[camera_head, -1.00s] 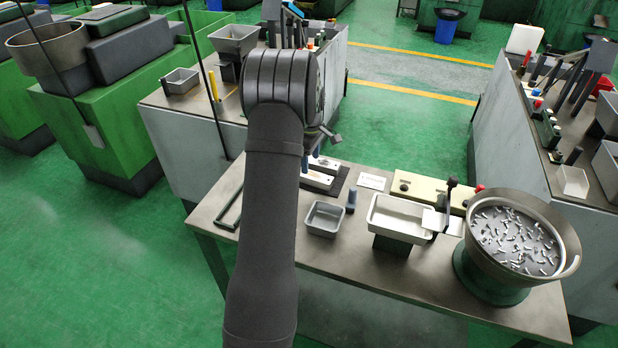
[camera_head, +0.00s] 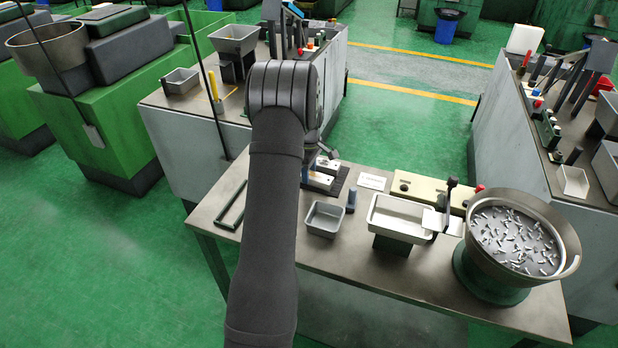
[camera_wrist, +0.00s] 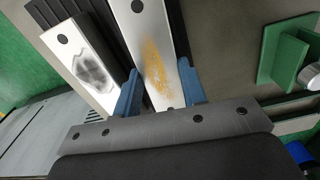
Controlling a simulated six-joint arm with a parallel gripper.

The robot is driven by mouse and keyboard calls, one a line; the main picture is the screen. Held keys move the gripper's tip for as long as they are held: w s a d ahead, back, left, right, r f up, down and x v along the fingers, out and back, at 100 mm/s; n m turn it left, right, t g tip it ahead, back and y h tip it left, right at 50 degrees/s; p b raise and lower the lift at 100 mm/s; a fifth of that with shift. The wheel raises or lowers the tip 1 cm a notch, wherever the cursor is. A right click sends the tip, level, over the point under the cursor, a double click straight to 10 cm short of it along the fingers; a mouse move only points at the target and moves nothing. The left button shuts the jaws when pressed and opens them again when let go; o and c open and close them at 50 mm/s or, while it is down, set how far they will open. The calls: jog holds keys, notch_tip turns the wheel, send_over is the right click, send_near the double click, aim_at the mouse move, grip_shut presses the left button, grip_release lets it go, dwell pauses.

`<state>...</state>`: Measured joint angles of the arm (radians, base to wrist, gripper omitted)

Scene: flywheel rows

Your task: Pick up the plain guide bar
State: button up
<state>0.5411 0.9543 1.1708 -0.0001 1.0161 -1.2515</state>
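Two pale flat guide bars lie side by side on a dark ribbed mat (camera_wrist: 62,12). In the wrist view the left bar (camera_wrist: 68,45) carries a dark grey smudge, and the right bar (camera_wrist: 128,25) carries an orange, rust-like stain. Neither looks unmarked. My gripper (camera_wrist: 160,85) has its blue fingers apart, one on each side of the stained bar, close to its edges. I cannot tell whether they touch it. In the head view the bars (camera_head: 319,181) are partly hidden by my arm.
A dark green frame (camera_head: 231,205) lies left of my arm.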

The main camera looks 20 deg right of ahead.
grip_shut()
jog(key=shift+r, duration=0.2)
